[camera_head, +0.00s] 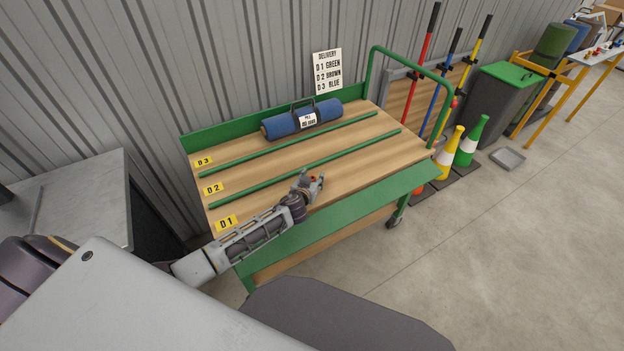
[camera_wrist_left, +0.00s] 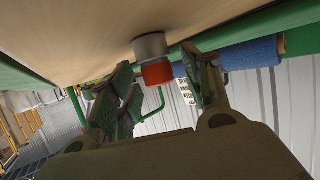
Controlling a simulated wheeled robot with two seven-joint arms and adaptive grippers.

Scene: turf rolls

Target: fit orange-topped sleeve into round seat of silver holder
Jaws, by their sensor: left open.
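An orange-topped sleeve (camera_wrist_left: 158,73) shows in the left wrist view, which sees the scene upside down. Its orange end points away from the wooden board, and a silver-grey round body (camera_wrist_left: 150,47) stands between that end and the board. I cannot tell whether this grey part is the silver holder or the sleeve's own lower part. My left gripper (camera_wrist_left: 160,98) is open, its fingers apart on either side of the orange end in that view. In the head view the left gripper (camera_head: 311,184) is over the D1 lane, with a small orange spot at its tip. My right gripper is not in view.
The green-framed cart (camera_head: 405,186) has a wooden top divided by green rails (camera_head: 300,142). A blue roll (camera_head: 280,126) lies in the D3 lane. The D2 lane is empty. A delivery sign (camera_head: 328,71) is at the back, and a green handle rail (camera_head: 410,58) rises at the right.

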